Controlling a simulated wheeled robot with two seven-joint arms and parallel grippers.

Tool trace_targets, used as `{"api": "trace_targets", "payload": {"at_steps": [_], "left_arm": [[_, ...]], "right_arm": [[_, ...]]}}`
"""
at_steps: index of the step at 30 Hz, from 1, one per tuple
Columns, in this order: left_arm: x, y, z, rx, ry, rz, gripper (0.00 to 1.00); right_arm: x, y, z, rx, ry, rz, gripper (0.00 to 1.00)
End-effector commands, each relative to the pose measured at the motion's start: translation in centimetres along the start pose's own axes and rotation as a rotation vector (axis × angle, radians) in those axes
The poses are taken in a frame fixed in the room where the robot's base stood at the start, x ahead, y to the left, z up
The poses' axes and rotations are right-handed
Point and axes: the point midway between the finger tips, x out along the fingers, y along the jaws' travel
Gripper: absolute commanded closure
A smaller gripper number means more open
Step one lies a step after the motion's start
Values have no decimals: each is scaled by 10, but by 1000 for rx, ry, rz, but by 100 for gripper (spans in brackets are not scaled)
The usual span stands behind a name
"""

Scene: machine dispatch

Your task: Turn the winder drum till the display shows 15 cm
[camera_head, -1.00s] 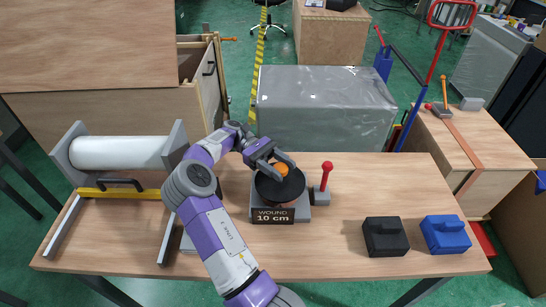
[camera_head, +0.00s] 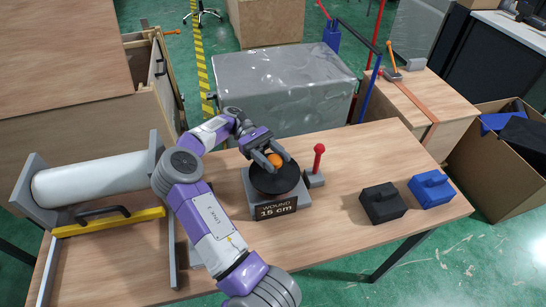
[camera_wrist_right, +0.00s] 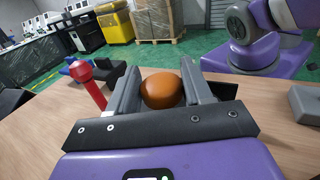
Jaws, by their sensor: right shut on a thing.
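The winder (camera_head: 247,190) stands on the table with a black round drum (camera_head: 275,185) on top. An orange knob (camera_head: 275,160) rises from the drum. The display (camera_head: 276,209) on its front reads "WOUND 15 cm". My right gripper (camera_head: 270,157) is shut on the orange knob. In the right wrist view the knob (camera_wrist_right: 162,91) sits between the two fingers. A lever with a red ball (camera_head: 319,150) stands upright at the winder's right side. My left gripper is not in view.
A white roll (camera_head: 95,183) lies in a stand at the left, with a yellow bar (camera_head: 110,222) with a black handle before it. A black block (camera_head: 382,203) and a blue block (camera_head: 432,190) lie at the right. A grey wrapped box (camera_head: 280,95) stands behind the table.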

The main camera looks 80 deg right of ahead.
Motion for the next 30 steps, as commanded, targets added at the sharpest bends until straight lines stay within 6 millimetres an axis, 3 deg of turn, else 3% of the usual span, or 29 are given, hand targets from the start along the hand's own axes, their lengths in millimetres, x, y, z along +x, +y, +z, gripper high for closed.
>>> {"api": "trace_targets", "payload": {"at_steps": [5, 6, 9, 20, 30], "left_arm": [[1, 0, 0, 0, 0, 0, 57], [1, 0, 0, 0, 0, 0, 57], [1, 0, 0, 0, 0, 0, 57], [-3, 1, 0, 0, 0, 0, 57], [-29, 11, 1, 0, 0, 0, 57]], "right_arm": [[2, -1, -5, -14, 2, -10, 100], [2, -1, -5, -14, 3, -9, 46], [1, -1, -4, -11, 3, -8, 30], [1, 0, 3, -4, 4, -4, 30], [1, 0, 66, -3, 3, -4, 30]]}}
